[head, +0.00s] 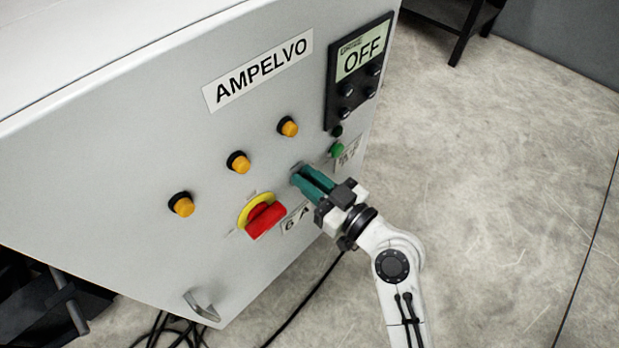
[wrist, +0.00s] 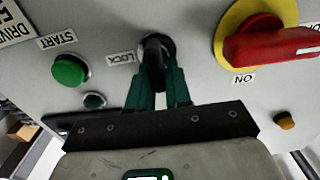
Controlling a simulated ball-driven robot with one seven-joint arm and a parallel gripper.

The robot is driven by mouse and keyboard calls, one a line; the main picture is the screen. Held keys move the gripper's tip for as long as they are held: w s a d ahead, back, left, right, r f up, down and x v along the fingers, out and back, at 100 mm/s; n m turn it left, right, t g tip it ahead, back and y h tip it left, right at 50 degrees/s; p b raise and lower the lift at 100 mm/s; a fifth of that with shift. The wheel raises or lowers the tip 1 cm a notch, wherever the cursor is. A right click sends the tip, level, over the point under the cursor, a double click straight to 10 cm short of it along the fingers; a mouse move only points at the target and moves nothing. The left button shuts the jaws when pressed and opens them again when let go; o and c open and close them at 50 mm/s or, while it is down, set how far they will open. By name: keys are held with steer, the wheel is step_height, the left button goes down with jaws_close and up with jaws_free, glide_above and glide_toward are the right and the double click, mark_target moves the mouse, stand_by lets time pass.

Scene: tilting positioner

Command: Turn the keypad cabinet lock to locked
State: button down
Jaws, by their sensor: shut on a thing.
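The cabinet lock is a small dark part in a round metal collar; in the wrist view the lock (wrist: 154,48) stands beside an upside-down LOCK label (wrist: 121,57). My gripper (head: 306,179) is at the cabinet front in the head view, and its teal fingers hide most of the lock there. In the wrist view my gripper (wrist: 158,80) is shut on the dark lock part, with one finger on each side. The lock's exact turn angle is hard to read. The keypad panel (head: 336,112) is above and to the right, its display reading OFF.
A red rotary handle on a yellow disc (head: 243,215) sits close left of my gripper. A green button (head: 337,150) is close to its upper right. Several orange buttons (head: 238,162) line the face. A metal pull (head: 201,306) is low down. Floor to the right is clear.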

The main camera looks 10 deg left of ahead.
steer(key=shift+m, duration=0.4)
steer(key=m, duration=0.3)
steer(key=shift+w+d+m+p, duration=0.3)
steer(key=shift+w+m+p, duration=0.05)
steer(key=shift+m+p, duration=0.05)
steer(key=shift+w+d+f+m+p, duration=0.25)
steer(key=shift+m+p, duration=0.55)
steer(key=shift+m, duration=1.45)
steer(key=shift+w+f+m+p, duration=0.1)
steer(key=shift+f+m+p, duration=0.5)
steer(key=shift+m, duration=1.6)
steer(key=shift+w+d+f+m+p, duration=0.1)
steer(key=shift+m+p, duration=0.9)
steer(key=shift+m, duration=1.25)
steer(key=c, duration=1.1)
jaws_free()
steer(key=shift+c, duration=0.2)
